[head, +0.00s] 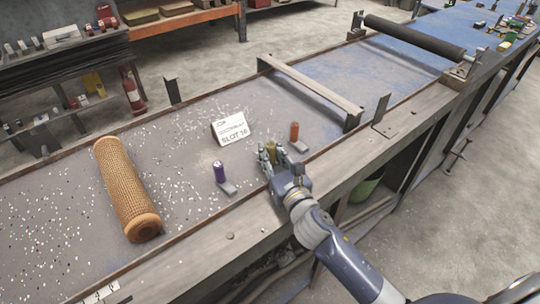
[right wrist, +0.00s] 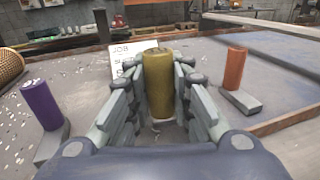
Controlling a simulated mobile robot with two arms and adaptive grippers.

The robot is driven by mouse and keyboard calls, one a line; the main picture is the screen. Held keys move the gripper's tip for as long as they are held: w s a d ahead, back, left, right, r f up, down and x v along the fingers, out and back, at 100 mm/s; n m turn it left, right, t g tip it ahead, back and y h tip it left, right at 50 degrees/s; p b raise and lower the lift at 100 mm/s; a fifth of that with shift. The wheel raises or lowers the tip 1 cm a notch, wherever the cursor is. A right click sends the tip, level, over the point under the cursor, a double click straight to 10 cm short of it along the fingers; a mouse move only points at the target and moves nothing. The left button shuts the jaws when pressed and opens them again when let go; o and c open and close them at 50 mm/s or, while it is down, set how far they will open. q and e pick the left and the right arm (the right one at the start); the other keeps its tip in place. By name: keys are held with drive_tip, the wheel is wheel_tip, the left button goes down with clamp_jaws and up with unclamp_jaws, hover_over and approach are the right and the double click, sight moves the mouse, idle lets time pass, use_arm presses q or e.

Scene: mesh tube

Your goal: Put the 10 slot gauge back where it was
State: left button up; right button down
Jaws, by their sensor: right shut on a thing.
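My right gripper (head: 268,158) is shut on an olive-yellow cylindrical gauge (right wrist: 159,85), upright between its fingers in the right wrist view. An orange gauge (head: 294,131) with a grey foot stands to the right, also in the right wrist view (right wrist: 235,68). A white card (head: 231,128) reading "SLOT" and a number stands behind. My left gripper is out of view.
A tan mesh tube (head: 127,188) lies on the long table (head: 70,205) at left, among scattered white specks. A metal crossbar (head: 310,88) spans the table beyond the orange gauge. A raised rail (head: 230,236) runs along the near edge. A dark roller (head: 414,38) is farther right.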

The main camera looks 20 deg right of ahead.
drive_tip(key=shift+f, duration=0.45)
drive_tip(key=shift+f, duration=0.1)
